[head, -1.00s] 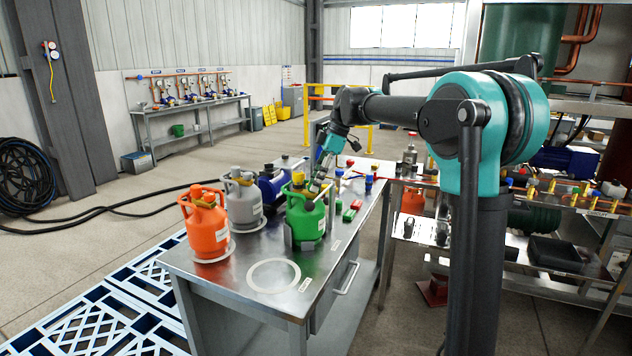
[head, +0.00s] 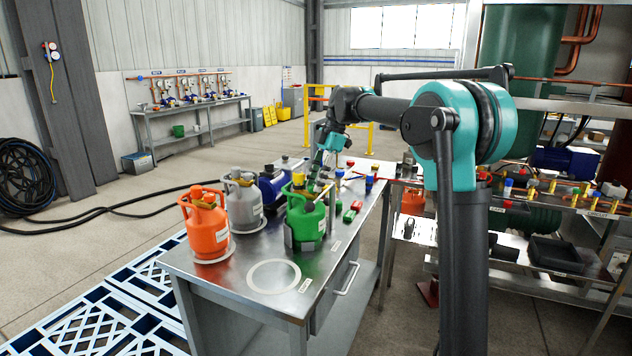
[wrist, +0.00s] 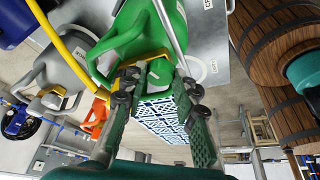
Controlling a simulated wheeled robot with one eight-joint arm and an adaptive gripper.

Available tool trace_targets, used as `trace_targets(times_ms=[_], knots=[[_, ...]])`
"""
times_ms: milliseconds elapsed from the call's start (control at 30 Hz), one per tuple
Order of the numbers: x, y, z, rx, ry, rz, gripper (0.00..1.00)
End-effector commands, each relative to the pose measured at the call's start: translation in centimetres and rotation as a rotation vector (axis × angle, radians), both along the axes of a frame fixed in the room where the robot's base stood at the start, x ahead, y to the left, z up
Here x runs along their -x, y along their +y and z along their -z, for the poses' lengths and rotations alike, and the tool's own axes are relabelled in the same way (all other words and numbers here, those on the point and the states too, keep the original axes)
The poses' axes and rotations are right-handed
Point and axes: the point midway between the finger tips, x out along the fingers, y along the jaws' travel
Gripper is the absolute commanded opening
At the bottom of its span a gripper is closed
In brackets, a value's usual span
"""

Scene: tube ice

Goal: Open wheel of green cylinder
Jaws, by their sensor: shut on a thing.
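The green cylinder (head: 310,222) stands upright on the metal workbench in the head view, with a yellow part at its top. Its green body (wrist: 128,38) fills the upper middle of the wrist view. My gripper (head: 312,185) is at the cylinder's top, on the right of the yellow part. In the wrist view the fingers of my gripper (wrist: 157,88) lie on both sides of the green valve wheel (wrist: 160,72), shut on it. The finger contact is small and partly hidden, and how far the wheel is turned cannot be seen.
An orange cylinder (head: 205,232), a grey cylinder (head: 244,208) and a blue cylinder (head: 273,188) stand close by on the left. Small red and green pieces lie on the right of the bench (head: 255,312). The bench's front, with a white ring, is clear.

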Motion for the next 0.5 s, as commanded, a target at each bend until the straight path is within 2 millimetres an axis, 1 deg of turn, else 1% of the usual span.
trace_targets(times_ms=[167, 200, 267, 500], knots=[[0.00, 0.00, 0.01, 0.000, 0.000, 0.001, 0.00], [0.00, 0.00, 0.01, 0.000, 0.000, 0.001, 0.31], [0.00, 0.00, 0.01, 0.000, 0.000, 0.001, 0.37], [0.00, 0.00, 0.00, 0.000, 0.000, 0.001, 0.37]])
